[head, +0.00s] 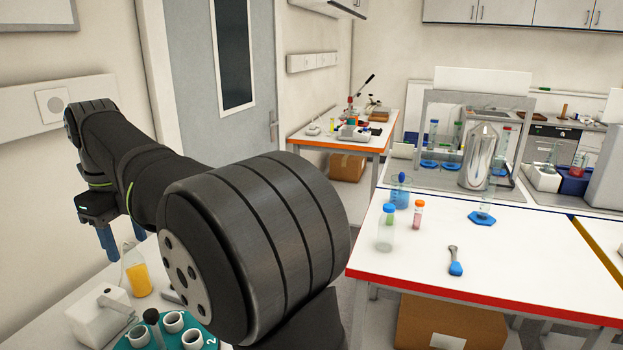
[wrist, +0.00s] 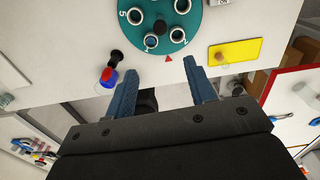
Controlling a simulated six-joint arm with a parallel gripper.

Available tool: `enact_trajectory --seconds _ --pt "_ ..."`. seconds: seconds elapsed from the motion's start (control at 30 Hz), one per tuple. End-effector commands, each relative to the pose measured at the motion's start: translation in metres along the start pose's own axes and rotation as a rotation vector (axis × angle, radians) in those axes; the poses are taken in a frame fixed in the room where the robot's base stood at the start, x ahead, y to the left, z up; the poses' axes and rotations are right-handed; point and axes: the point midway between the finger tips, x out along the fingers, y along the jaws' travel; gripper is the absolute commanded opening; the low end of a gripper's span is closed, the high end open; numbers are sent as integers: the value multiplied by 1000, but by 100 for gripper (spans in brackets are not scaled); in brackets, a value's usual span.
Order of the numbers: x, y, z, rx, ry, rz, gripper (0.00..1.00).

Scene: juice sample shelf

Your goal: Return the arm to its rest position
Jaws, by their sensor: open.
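My gripper (head: 123,245) is at the left of the head view, with its blue fingers pointing down. In the wrist view, the fingers of my gripper (wrist: 158,62) are spread apart with nothing between them. My arm stretches across the left and middle of the head view. A teal round rack (wrist: 180,38) with numbered holes lies beyond the fingertips in the wrist view. In the head view the teal rack (head: 137,331) carries white cups and is partly cut off by the lower edge. A flask of orange juice (head: 137,277) stands near my gripper.
A white device (head: 98,318) stands left of the rack. A yellow plate (wrist: 236,52) and a red and blue object (wrist: 107,77) show in the wrist view. On the right, a white table (head: 400,255) holds bottles and a blue-handled tool (head: 455,262).

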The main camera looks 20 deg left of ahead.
Motion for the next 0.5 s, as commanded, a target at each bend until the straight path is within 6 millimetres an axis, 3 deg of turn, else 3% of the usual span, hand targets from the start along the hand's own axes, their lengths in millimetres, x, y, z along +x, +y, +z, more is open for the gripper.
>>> enact_trajectory --seconds 0.27,0.5 --pt "15 0 0 0 2 1 50" --pt "59 0 0 0 4 2 50"
